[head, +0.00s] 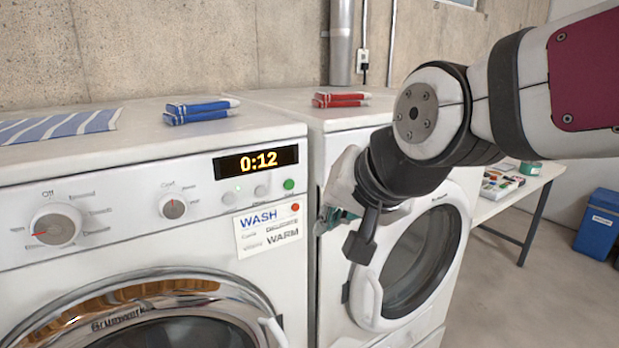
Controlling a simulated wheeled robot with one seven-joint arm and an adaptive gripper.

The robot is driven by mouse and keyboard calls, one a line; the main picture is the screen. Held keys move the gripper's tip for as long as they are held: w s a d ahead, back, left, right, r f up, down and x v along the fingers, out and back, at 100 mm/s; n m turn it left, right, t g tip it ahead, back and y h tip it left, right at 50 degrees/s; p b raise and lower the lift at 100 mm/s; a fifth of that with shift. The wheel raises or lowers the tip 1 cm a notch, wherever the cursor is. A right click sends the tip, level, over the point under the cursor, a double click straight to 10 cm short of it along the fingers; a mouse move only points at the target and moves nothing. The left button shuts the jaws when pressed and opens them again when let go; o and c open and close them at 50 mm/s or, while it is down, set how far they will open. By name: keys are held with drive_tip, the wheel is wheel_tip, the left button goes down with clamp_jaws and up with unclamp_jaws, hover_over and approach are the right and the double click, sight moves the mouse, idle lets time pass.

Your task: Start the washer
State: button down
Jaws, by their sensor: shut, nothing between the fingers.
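The washer (140,240) fills the left of the head view, with its round door (150,310) shut at the bottom. Its display (256,161) reads 0:12 in orange. A large dial (55,225) and a smaller dial (174,206) sit on the panel. A green button (289,184) is at the panel's right end, beside pale round buttons (261,190). A card (269,228) below reads WASH and WARM. My gripper (328,222) is shut and empty, right of the card and apart from the green button, partly hidden by its own wrist.
A second machine (436,262) with a round door stands at the right, partly behind my arm. Blue folded cloths (201,111) and red ones (341,100) lie on top. A striped cloth (58,127) lies at the left. A table (520,185) and blue bin (598,222) stand further right.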

sight(289, 185)
idle(0.3)
drive_tip(key=shift+w+a+b, duration=0.15)
drive_tip(key=shift+w+a, duration=0.65)
drive_tip(key=shift+w, duration=0.4)
drive_tip(key=shift+w+a+b, duration=0.2)
drive_tip(key=shift+w+a, duration=0.65)
drive_tip(key=shift+w, duration=0.4)
drive_tip(key=shift+w+a+b, duration=0.15)
drive_tip(key=shift+w+a, duration=0.65)
drive_tip(key=shift+w, duration=0.4)
drive_tip(key=shift+w+a, duration=0.25)
drive_tip(key=shift+w, duration=0.05)
